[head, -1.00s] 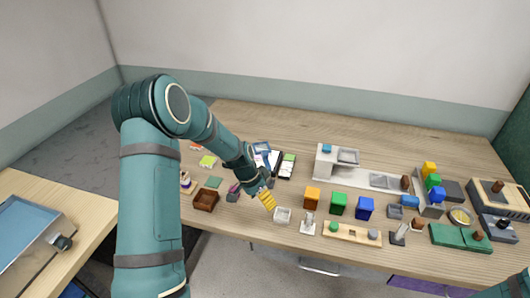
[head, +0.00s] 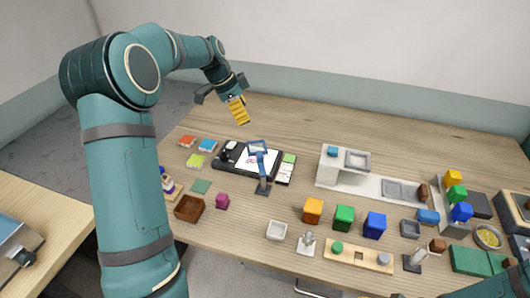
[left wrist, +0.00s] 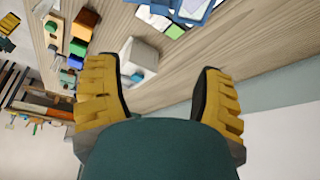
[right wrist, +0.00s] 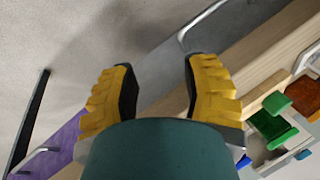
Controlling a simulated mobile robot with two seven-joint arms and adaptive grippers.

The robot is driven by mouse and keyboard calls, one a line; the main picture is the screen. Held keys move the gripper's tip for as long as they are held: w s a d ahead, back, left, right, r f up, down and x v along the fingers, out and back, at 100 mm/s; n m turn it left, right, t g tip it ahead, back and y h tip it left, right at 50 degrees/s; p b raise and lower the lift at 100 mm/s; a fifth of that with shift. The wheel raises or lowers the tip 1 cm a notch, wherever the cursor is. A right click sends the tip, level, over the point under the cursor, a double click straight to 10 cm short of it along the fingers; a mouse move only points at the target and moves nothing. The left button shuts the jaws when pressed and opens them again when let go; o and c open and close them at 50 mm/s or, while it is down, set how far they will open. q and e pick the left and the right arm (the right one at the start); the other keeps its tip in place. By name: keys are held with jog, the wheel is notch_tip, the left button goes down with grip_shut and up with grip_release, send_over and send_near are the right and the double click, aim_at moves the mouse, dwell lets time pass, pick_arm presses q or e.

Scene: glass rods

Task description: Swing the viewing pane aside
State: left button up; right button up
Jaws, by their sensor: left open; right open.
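A blue-framed viewing pane (head: 257,147) on a blue arm stands over a black tray (head: 228,168) holding a white sheet (head: 246,160). The arm rises from a small dark base (head: 262,190) at the tray's front edge. Blue framed parts (left wrist: 198,10) show at the top edge of the left wrist view. My left gripper (head: 238,110) is raised above the back of the table, behind the pane and apart from it. Its yellow fingers (left wrist: 160,92) are open with nothing between them. My right gripper (right wrist: 160,88) is open and empty, near the table's front edge.
Orange (head: 313,210), green (head: 344,218) and blue (head: 375,225) blocks stand right of the pane's base. A grey raised stand (head: 328,170) is to the right. The table's back strip is clear.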

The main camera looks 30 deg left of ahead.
aim_at(259, 154)
pick_arm(q)
jog(key=b+x, duration=0.2)
jog(key=x, duration=0.4)
jog(key=s+b+x, duration=0.1)
jog(key=b+x, duration=0.1)
jog(key=x, duration=0.4)
jog(key=a+b+x, duration=0.1)
jog(key=x, duration=0.5)
jog(key=shift+s+f+b, duration=0.3)
jog(key=shift+f+b, duration=0.1)
jog(key=shift+f, duration=0.1)
pick_arm(e)
notch_tip(259, 154, down, 7)
jog(key=s, duration=0.1)
jog(key=shift+s+a+f, duration=0.15)
jog(key=shift+s, duration=0.25)
pick_arm(q)
grip_shut()
